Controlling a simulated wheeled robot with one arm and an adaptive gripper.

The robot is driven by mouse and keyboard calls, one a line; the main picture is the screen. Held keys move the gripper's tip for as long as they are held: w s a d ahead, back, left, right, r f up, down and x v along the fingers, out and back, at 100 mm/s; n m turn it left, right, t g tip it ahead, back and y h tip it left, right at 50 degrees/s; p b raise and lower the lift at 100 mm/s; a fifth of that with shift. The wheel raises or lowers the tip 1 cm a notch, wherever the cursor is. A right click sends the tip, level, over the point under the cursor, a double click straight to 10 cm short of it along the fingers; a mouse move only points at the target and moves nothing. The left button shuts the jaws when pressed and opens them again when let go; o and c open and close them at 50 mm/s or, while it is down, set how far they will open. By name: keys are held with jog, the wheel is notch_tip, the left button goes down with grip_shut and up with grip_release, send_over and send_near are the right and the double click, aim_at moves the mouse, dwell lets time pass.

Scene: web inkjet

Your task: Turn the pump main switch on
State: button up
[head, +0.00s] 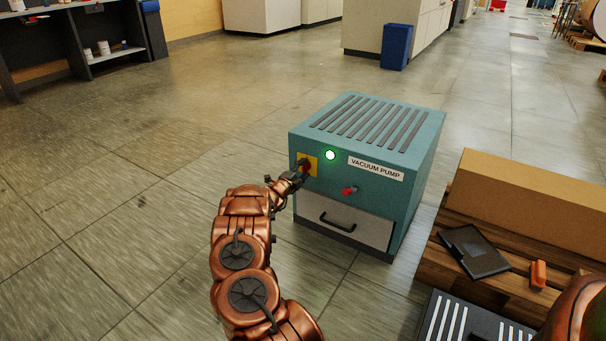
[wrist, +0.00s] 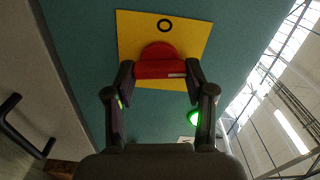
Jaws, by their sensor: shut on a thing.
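The teal vacuum pump (head: 356,167) stands on the floor with a label reading VACUUM PUMP. Its main switch is a red knob on a yellow plate (head: 314,160). In the wrist view the red knob (wrist: 160,64) sits on the yellow plate (wrist: 194,37), with a black ring mark beyond it. A green lamp (head: 330,155) beside the plate is lit; it also shows in the wrist view (wrist: 194,118). My gripper (wrist: 160,76) has its two fingers on either side of the knob's bar and is shut on it. In the head view my gripper (head: 303,172) partly hides the knob.
A smaller red knob or valve (head: 349,190) sticks out lower on the pump's front, above a grey drawer with a black handle (head: 337,222). A pallet (head: 440,238) with a cardboard box (head: 530,205) stands to the right. The floor left of the pump is clear.

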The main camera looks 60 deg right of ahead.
jog(key=shift+s+f+m+b, duration=0.1)
jog(key=shift+f+m+b, duration=0.1)
jog(key=shift+m+b, duration=0.55)
jog(key=shift+m, duration=0.35)
jog(key=o, duration=1.2)
jog(key=shift+r, duration=0.1)
jog(key=shift+c, duration=0.2)
jog(key=a, duration=1.2)
jog(key=shift+s, duration=0.2)
jog(key=shift+w+r, duration=0.1)
